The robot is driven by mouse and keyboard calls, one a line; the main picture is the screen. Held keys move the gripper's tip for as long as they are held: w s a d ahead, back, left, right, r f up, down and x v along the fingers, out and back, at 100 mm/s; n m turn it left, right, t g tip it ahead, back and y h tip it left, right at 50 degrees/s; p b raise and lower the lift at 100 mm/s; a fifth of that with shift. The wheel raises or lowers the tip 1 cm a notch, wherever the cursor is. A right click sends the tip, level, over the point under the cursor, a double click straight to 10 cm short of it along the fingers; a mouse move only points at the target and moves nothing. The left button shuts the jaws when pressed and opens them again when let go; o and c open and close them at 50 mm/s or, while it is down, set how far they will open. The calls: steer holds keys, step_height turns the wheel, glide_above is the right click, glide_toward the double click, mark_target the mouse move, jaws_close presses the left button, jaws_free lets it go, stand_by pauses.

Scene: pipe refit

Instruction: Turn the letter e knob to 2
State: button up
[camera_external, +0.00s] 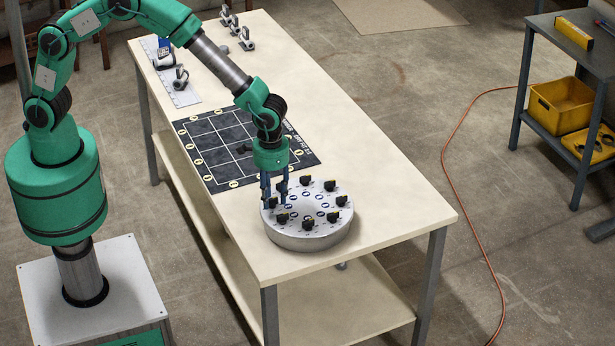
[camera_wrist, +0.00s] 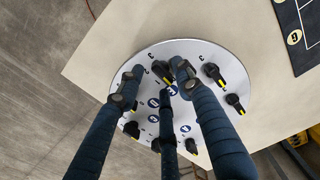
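A round grey dial plate (camera_external: 308,240) lies near the front end of the table, carrying a ring of black knobs with yellow pointer marks and blue letter badges. The badges are too small to read, so I cannot tell which knob is letter e. My gripper (camera_external: 275,203) points down over the plate's left side. In the wrist view my gripper (camera_wrist: 154,82) shows its blue fingers spread apart over the plate. A black knob (camera_wrist: 160,70) shows between the fingertips, partly hidden; I cannot tell whether they touch it. Other knobs (camera_wrist: 212,72) stand clear at the right.
A black grid mat (camera_external: 225,145) with round yellow labels lies behind the plate. Several small metal fittings (camera_external: 246,43) stand at the table's far end. A side bench with a yellow bin (camera_external: 562,103) is at the right. The table (camera_external: 395,200) is clear right of the plate.

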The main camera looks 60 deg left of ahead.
steer(key=shift+f, duration=0.15)
jaws_close()
